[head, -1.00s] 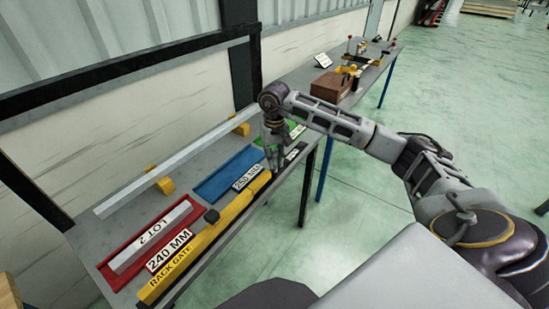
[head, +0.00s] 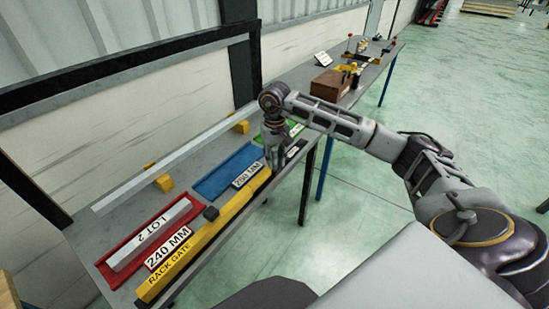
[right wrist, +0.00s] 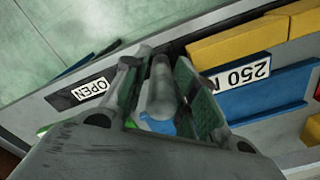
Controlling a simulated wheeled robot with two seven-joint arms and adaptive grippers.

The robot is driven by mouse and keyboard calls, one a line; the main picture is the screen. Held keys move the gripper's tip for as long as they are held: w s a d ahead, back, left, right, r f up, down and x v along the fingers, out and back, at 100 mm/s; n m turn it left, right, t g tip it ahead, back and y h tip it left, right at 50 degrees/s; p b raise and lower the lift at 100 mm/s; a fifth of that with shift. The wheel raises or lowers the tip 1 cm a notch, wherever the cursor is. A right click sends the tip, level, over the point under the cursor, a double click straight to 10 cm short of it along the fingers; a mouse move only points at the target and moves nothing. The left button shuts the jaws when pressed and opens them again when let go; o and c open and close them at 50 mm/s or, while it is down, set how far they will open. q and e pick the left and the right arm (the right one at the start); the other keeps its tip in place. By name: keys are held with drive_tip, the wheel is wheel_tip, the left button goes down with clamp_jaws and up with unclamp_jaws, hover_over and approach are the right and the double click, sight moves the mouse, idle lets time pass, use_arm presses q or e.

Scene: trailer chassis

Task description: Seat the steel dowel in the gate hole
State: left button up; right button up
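My right gripper (head: 275,160) points down over the far end of the yellow rack gate (head: 205,240), near the bench's front edge. In the right wrist view its green-padded fingers (right wrist: 163,85) are on both sides of a grey cylinder, the steel dowel (right wrist: 160,92), and appear closed on it. The yellow gate also shows in the right wrist view (right wrist: 235,45), beside a dark strip and the "OPEN" label (right wrist: 88,90). I cannot make out the gate hole; the gripper and dowel cover that area. My left gripper is not in view.
A red tray (head: 118,281) with a grey "LOT 2" bar (head: 150,236) and a blue tray (head: 228,172) lie behind the gate. A long pale rail (head: 175,158) on yellow blocks runs along the back. A brown box (head: 330,84) stands farther along the bench.

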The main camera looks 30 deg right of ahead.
drive_tip(key=shift+o, duration=0.8)
drive_tip(key=shift+f, duration=0.1)
drive_tip(key=shift+a, duration=0.1)
drive_tip(key=shift+r, duration=6.05)
wheel_tip(320, 180, up, 9)
drive_tip(key=p, duration=0.9)
drive_tip(key=shift+r+p, duration=0.55)
drive_tip(key=shift+r, duration=0.05)
